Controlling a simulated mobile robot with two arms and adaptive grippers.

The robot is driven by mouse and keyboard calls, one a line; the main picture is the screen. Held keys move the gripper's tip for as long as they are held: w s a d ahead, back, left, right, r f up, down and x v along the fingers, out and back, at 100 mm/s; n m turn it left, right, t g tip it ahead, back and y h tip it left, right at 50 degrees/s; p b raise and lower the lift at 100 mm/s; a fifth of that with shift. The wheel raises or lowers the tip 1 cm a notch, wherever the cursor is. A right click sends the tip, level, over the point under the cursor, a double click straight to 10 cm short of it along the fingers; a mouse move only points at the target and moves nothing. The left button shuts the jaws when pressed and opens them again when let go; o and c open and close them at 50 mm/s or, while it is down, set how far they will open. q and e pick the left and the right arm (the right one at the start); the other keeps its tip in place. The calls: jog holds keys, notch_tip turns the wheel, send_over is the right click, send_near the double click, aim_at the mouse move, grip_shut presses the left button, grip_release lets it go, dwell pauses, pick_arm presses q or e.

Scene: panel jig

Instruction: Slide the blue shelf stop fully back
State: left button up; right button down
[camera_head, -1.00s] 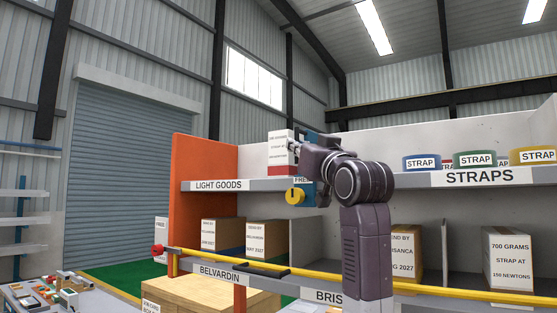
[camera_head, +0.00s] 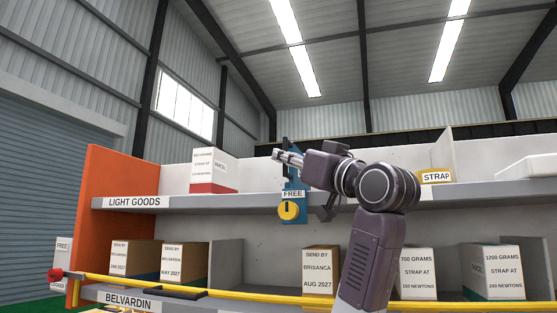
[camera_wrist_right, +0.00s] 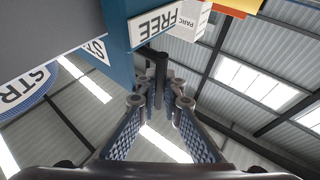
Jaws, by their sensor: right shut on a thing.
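The blue shelf stop (camera_head: 291,181) stands on the upper shelf's front edge in the head view. My right gripper (camera_head: 280,157) is at the stop's top. In the wrist view its fingers (camera_wrist_right: 160,98) are shut on the stop's dark upright handle (camera_wrist_right: 160,66). The fingers hide part of the handle. My left gripper is not in view.
A white and red carton (camera_head: 213,170) stands on the upper shelf (camera_head: 250,204), left of the stop with a clear gap. A yellow strap roll (camera_head: 435,177) lies farther right. Several cartons stand below. A yellow rail (camera_head: 230,293) crosses in front.

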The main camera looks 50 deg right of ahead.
jog(key=c, duration=2.1)
grip_release()
jog(key=shift+s+d, duration=0.1)
jog(key=shift+s, duration=0.1)
jog(key=shift+o, duration=0.3)
jog(key=shift+s, duration=0.1)
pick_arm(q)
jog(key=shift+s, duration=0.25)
pick_arm(e)
jog(key=v, duration=1.2)
